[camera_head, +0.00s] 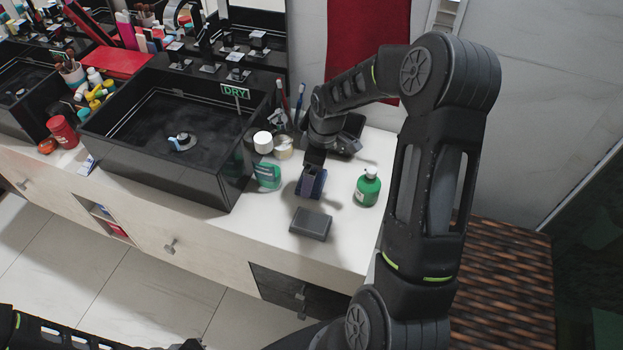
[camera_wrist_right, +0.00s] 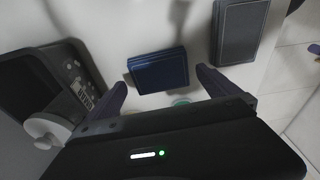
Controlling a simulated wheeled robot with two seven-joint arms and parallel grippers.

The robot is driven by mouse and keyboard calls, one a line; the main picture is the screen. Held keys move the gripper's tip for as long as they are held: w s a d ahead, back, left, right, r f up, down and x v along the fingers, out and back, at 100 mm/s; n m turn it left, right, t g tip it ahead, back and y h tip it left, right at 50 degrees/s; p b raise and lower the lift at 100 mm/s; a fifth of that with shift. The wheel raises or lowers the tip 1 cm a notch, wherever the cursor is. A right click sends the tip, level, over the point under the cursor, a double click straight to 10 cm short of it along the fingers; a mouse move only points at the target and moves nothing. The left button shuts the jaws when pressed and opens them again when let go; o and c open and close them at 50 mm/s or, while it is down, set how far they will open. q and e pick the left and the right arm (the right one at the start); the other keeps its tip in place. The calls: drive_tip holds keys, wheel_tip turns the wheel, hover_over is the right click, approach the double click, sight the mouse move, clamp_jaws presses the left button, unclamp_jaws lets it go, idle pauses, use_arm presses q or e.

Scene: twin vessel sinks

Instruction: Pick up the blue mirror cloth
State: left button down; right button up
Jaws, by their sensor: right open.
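The blue mirror cloth (camera_wrist_right: 157,72) shows in the right wrist view as a flat, dark blue folded block on the pale counter. In the head view the blue piece (camera_head: 309,186) beneath my right gripper (camera_head: 314,170) appears to be this cloth, partly hidden by the gripper. In the wrist view my right gripper (camera_wrist_right: 161,78) is open, with one purple finger on each side of the cloth's near edge. The fingers appear apart from the cloth; their height above it is hard to tell. Only part of my left arm shows at bottom left, not its gripper.
A dark grey block (camera_head: 311,224) lies on the counter nearer the front edge. A green bottle (camera_head: 368,187) stands right, a teal container (camera_head: 267,175) left. White jars (camera_head: 263,142) and the black sink (camera_head: 160,190) lie farther left. Some counter around the grey block is bare.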

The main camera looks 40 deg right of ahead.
wheel_tip(320, 180, down, 2)
drive_tip(key=shift+w, duration=0.15)
drive_tip(key=shift+a, duration=0.1)
drive_tip(key=shift+c, duration=0.6)
drive_tip(key=c, duration=1.1)
wheel_tip(320, 180, up, 10)
drive_tip(key=shift+r+b, duration=0.1)
drive_tip(key=shift+b, duration=0.6)
